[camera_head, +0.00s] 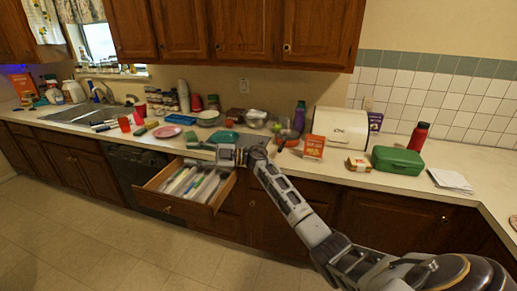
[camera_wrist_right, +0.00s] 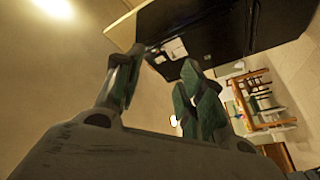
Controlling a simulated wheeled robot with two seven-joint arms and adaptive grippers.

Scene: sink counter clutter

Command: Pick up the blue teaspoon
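I cannot make out the blue teaspoon for certain in either view. The open drawer (camera_head: 163,207) holds several long, thin items in pale, green and bluish tones, too small to tell apart. My right gripper (camera_head: 190,145) is above the counter's front edge, near the drawer's back, with its fingers pointing left. In the right wrist view the gripper (camera_wrist_right: 161,62) has its two green-grey fingers apart, and nothing shows held between them. My left gripper is not in view.
The counter (camera_head: 330,175) is cluttered. A pink plate (camera_head: 168,131), a teal dish (camera_head: 228,136), an orange box (camera_head: 314,147), a green case (camera_head: 397,161) and a red bottle (camera_head: 418,136) stand on it. The sink (camera_head: 75,115) is at left. The floor (camera_head: 90,240) before the drawer is clear.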

